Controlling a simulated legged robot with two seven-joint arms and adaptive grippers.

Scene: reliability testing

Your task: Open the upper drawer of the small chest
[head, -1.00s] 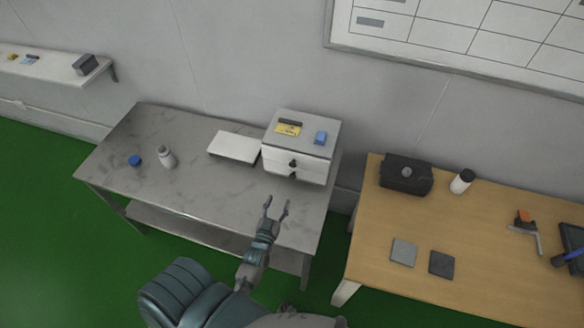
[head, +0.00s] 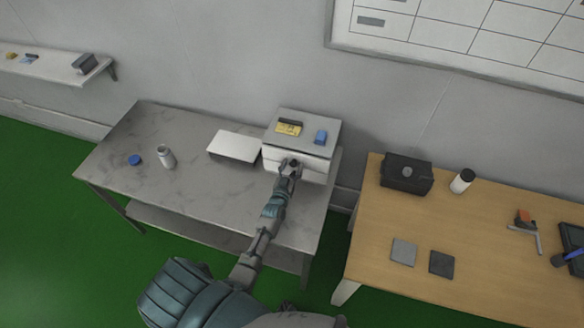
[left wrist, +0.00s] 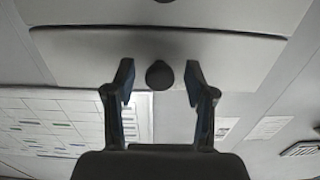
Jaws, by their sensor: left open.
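The small chest (head: 308,146) stands at the back right of the grey table, with two white drawer fronts. Its upper drawer front (head: 320,163) appears closed. My left gripper (head: 290,164) is at this front, its fingers open. In the left wrist view, which looks upside down, a dark round knob (left wrist: 160,75) of the upper drawer lies between my left gripper's (left wrist: 159,82) fingertips, with a gap on each side. The lower knob (left wrist: 166,1) is cut off at that picture's top edge. My gripper hides the lower knob in the head view. My right gripper is not in view.
On the chest top lie a blue block (head: 321,137), a yellow card (head: 288,129) and a dark item. Left of the chest are a flat white box (head: 235,146), a bottle (head: 167,157) and a blue cap (head: 134,160). A wooden table (head: 470,210) stands at right.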

